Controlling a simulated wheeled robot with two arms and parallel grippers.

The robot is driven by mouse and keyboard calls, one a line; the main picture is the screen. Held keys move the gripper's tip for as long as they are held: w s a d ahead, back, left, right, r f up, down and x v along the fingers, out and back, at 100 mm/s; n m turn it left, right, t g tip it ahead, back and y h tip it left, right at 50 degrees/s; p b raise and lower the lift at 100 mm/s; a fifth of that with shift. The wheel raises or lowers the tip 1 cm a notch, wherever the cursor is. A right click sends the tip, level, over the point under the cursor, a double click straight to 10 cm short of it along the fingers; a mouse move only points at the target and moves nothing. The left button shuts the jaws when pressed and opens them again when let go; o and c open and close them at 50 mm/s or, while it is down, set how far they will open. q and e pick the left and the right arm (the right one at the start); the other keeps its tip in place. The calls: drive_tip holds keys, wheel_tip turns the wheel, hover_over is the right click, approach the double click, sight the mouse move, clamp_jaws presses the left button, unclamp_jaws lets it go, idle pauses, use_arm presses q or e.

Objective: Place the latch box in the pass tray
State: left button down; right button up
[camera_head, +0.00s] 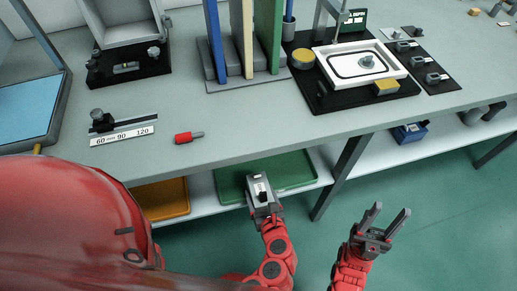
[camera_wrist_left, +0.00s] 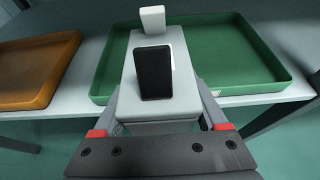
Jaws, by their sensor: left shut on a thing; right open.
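The latch box (camera_head: 258,186) is a light grey block with a black part and a small white part on top. It also shows in the left wrist view (camera_wrist_left: 178,103), between my fingers. My left gripper (camera_head: 264,205) is shut on it and holds it at the front edge of the green tray (camera_head: 290,171). In the left wrist view the green tray (camera_wrist_left: 262,83) lies beyond the box, and the box hides part of its front rim. The tray's visible floor is empty. My right gripper (camera_head: 384,221) is open and empty, in front of the bench to the right.
An orange tray (camera_head: 163,197) is on the lower shelf left of the green one. The workbench top (camera_head: 250,120) overhangs the shelf. A bench leg (camera_head: 342,175) stands right of the green tray. A blue bin (camera_head: 408,134) is further right.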

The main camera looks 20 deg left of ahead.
use_arm(q)
drive_tip(key=b, duration=0.4)
hover_over(270, 163)
drive_tip(key=shift+f, duration=0.65)
drive_tip(key=shift+w+f, duration=0.1)
drive_tip(key=shift+w, duration=0.05)
wheel_tip(270, 163, down, 4)
drive_tip(key=shift+r+b, duration=0.25)
drive_tip(key=shift+b, duration=0.6)
drive_tip(key=shift+r, duration=0.1)
unclamp_jaws()
drive_tip(key=p+v, duration=0.4)
drive_tip(key=v, duration=0.8)
